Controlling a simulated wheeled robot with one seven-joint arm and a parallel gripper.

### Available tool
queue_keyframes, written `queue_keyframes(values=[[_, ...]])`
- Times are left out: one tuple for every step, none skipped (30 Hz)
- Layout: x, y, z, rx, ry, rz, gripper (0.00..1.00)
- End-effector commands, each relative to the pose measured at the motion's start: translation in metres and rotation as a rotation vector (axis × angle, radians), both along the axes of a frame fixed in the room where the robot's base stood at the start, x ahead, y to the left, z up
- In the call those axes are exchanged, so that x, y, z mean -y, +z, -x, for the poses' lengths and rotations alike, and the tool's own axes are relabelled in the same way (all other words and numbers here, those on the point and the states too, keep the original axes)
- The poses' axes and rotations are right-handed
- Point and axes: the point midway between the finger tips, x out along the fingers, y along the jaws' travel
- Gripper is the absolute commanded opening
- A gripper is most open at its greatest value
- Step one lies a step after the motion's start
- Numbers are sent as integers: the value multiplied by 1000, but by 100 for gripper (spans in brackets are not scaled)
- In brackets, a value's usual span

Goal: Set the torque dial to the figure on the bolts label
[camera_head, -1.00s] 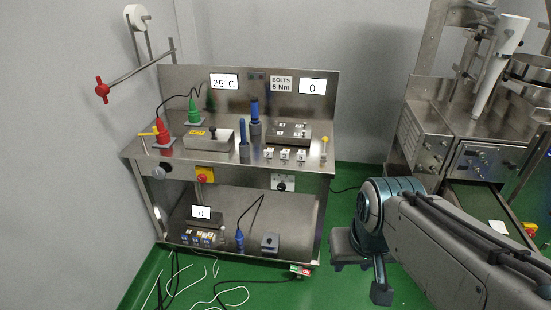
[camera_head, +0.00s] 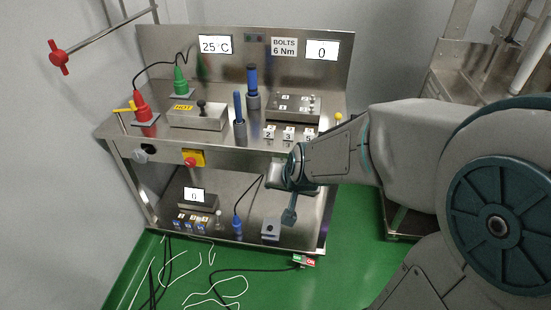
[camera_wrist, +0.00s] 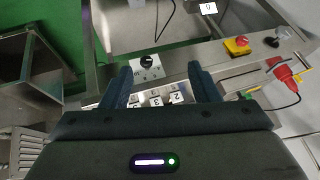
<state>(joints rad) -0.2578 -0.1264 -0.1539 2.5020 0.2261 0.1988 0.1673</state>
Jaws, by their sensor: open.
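The bolts label (camera_head: 284,47) on the bench's back panel reads "BOLTS 6 Nm". A display (camera_head: 322,50) right of it reads 0. The torque dial (camera_wrist: 147,62) is a black knob on a white plate on the bench's front edge. It shows in the wrist view between and just beyond my fingertips; its setting is too small to read. My gripper (camera_wrist: 160,70) is open and empty, its fingers apart from the knob. In the head view my gripper (camera_head: 288,185) is at the bench's front right and hides the dial.
Several numbered blocks (camera_head: 288,134) stand on the bench top above the dial. A yellow box with a red button (camera_head: 191,159) is on the front edge further left. The lower shelf holds another display (camera_head: 194,195) and a grey block (camera_head: 271,228). Cables lie on the green floor.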

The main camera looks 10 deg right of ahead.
Motion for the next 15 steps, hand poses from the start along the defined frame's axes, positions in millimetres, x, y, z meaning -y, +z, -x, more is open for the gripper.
queue_keyframes(values=[[-5,-34,-14,25,-36,-9,55],[-7,-46,-23,49,-65,-16,55],[-8,-61,-33,83,-99,-20,55],[-9,-72,-41,109,-126,-21,55],[-9,-83,-48,135,-152,-20,55],[-9,-97,-57,173,-186,-17,55],[-9,-108,-63,201,-212,-12,55],[-8,-119,-69,230,-236,-6,55],[-6,-132,-76,272,-268,6,55],[-5,-141,-81,305,-289,15,55],[-3,-151,-86,340,-310,28,55],[-1,-163,-91,387,-334,46,55],[1,-171,-94,425,-350,60,55],[3,-178,-97,464,-364,76,55],[5,-187,-100,519,-381,98,55]])
